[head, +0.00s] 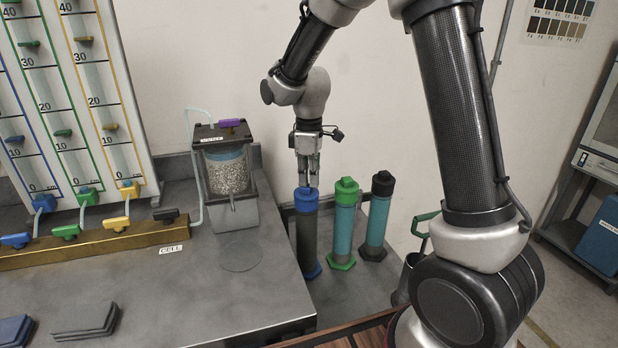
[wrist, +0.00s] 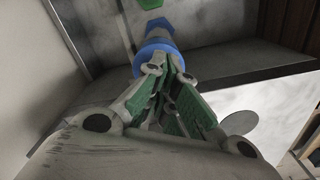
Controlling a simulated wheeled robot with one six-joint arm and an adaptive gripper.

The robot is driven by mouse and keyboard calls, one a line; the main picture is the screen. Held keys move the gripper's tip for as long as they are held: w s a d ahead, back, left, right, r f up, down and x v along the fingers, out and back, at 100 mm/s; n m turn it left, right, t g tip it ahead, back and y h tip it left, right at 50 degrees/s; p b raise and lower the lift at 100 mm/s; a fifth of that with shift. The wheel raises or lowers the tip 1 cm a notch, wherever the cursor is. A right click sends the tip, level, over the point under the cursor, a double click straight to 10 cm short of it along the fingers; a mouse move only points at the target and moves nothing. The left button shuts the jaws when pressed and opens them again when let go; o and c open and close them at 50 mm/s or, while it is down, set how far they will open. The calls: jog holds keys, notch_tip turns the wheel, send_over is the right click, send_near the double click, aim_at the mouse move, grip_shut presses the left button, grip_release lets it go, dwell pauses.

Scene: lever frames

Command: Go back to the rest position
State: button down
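My gripper (head: 307,184) points straight down at the top of the blue-capped cylinder (head: 306,235), which stands upright with a grey body and a blue foot. The fingers stand a little apart, with their tips at the blue cap. The wrist view shows the green finger pads and the fingertips (wrist: 168,73) overlapping the blue cap (wrist: 154,48). The top of the cap is hidden between the tips, so I cannot tell whether they press on it or are clear of it.
A green-capped cylinder (head: 344,222) and a black-capped cylinder (head: 378,215) stand close to the right. A cell with grey granules (head: 228,178), a brass manifold with colored valves (head: 100,245) and a tube board (head: 75,95) are to the left. The bench top (head: 200,290) is mostly clear in front.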

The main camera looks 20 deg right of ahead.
jog(key=shift+r, duration=3.5)
jog(key=shift+m, duration=0.4)
jog(key=s+d+r+m+t, duration=0.1)
jog(key=s+d+r+m, duration=0.1)
jog(key=s, duration=0.6)
jog(key=s+d+r+m+t, duration=0.2)
jog(key=s+d+r+m, duration=0.1)
jog(key=s+d+m, duration=0.2)
jog(key=s+d+r+m+t, duration=0.1)
jog(key=s+d+r+m, duration=0.2)
jog(key=s+d, duration=0.4)
jog(key=s+m, duration=0.1)
jog(key=s, duration=0.5)
jog(key=shift+r, duration=0.25)
jog(key=shift+s+d, duration=0.1)
